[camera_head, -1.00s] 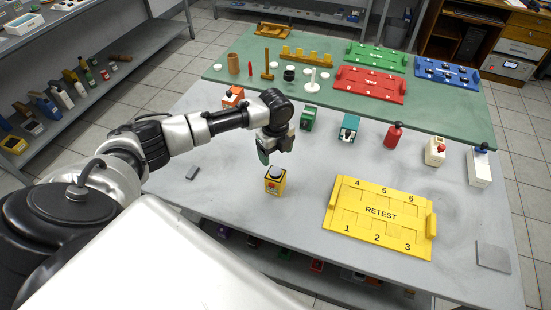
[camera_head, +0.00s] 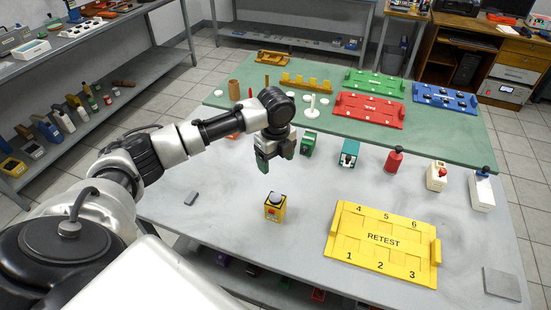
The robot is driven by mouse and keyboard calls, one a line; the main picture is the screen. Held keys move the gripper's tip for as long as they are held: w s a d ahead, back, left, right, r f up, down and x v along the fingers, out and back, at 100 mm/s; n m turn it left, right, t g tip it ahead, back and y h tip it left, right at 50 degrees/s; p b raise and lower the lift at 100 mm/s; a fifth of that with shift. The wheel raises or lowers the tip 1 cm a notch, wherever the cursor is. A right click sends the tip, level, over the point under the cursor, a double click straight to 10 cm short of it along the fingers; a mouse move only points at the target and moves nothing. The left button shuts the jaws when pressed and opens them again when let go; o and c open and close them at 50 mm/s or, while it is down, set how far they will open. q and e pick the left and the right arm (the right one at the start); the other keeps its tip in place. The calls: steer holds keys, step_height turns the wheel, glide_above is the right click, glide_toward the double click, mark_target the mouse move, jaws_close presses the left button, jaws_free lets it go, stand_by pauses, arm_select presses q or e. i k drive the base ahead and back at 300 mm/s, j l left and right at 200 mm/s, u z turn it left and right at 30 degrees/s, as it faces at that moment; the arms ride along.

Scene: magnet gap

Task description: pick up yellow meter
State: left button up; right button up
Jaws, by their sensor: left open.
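The yellow meter (camera_head: 275,211) is a small yellow block with a dark and grey round top and a red mark on its front. It stands upright on the grey table (camera_head: 230,235), left of the yellow RETEST tray. My left gripper (camera_head: 274,165) is open and empty, fingers pointing down. It is above and behind the meter in the picture, apart from it. My right gripper is not in view.
The yellow RETEST tray (camera_head: 383,240) lies at the right front. A green block (camera_head: 308,144), a teal block (camera_head: 349,153), a red bottle (camera_head: 394,159) and white items stand behind. A green mat (camera_head: 440,128) bears coloured trays. A dark flat piece (camera_head: 190,198) lies left.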

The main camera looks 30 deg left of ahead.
mark_target(280, 209)
steer(key=u, duration=1.05)
